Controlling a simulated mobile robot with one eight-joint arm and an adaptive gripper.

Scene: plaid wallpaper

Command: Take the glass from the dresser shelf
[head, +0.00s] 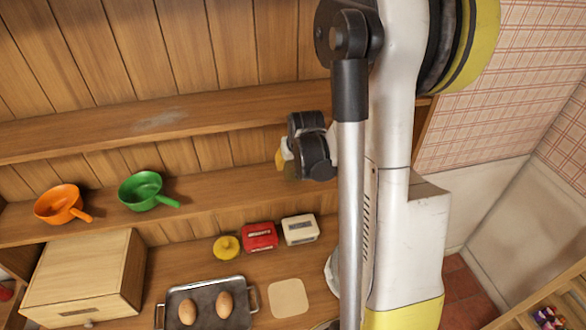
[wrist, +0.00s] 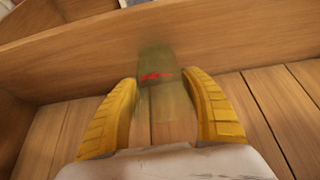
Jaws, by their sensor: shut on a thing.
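The glass (wrist: 166,92) is a see-through greenish tumbler with a red marking, seen in the wrist view between my gripper's two yellow fingers. My gripper (wrist: 166,108) is shut on it, with a finger on each side. In the head view my gripper (head: 284,160) is at the dresser's lower shelf (head: 225,194), right of the green pan. There the glass is mostly hidden behind the gripper. I cannot tell whether it touches the shelf.
A green pan (head: 141,190) and an orange pan (head: 61,204) stand on the same shelf to the left. The upper shelf (head: 215,106) is empty. Below are a yellow pot (head: 227,248), a red box (head: 260,237), a cream box (head: 300,229), an egg tray (head: 206,283) and a wooden box (head: 80,277).

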